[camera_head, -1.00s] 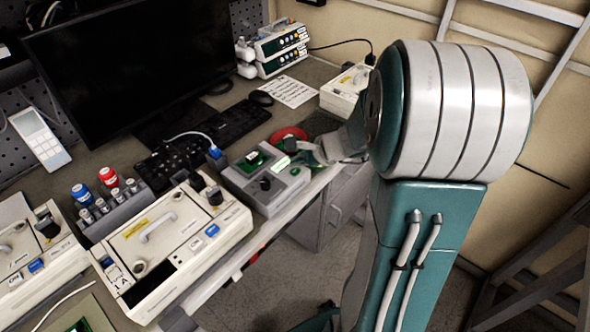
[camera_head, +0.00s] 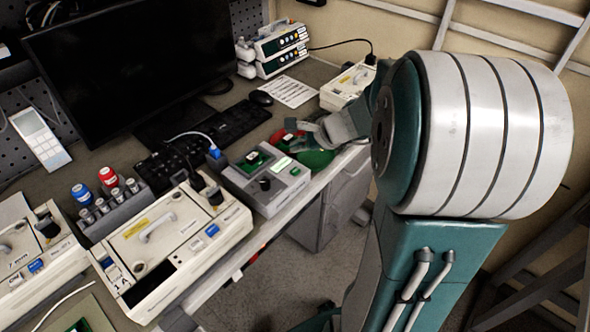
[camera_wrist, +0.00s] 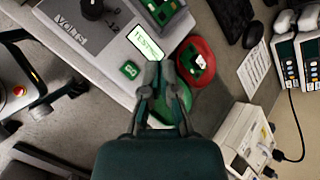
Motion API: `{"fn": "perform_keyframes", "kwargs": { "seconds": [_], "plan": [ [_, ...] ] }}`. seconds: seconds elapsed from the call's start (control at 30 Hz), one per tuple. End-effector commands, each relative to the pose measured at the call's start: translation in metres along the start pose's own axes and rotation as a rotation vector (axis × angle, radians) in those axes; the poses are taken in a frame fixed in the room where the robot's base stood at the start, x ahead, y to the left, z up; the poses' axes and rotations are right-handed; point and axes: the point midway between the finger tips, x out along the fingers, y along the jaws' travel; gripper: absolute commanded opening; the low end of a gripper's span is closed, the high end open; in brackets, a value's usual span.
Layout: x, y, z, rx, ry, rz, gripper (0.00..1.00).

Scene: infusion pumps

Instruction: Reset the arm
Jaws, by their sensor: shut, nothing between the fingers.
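My gripper (camera_wrist: 158,72) is shut and empty in the wrist view, its fingertips together above the edge of the grey tester. In the head view my gripper (camera_head: 308,127) hangs over the bench's right part, beside the tester (camera_head: 268,178). The tester's lit screen (camera_wrist: 145,43) reads "TESTING" in the wrist view, and a green board (camera_wrist: 163,10) sits in its socket. A red round dish (camera_wrist: 187,62) with a small board in it lies right of the fingertips. A green round dish (camera_wrist: 174,108) is partly hidden behind the fingers.
A monitor (camera_head: 120,62), a keyboard (camera_head: 235,124) and stacked pumps (camera_head: 277,48) stand at the back. A cream unit (camera_head: 343,92) stands near my arm.

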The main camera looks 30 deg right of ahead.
Motion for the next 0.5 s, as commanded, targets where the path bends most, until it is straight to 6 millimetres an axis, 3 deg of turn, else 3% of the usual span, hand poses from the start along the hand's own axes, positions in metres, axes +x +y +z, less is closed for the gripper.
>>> {"fn": "perform_keyframes", "kwargs": {
  "seconds": [0.4,0.5],
  "plan": [
    [0.0,0.0,0.001,-0.003,0.0,0.001,0.0],
    [-0.002,0.005,0.013,-0.067,0.0,0.021,0.0]
  ]
}}
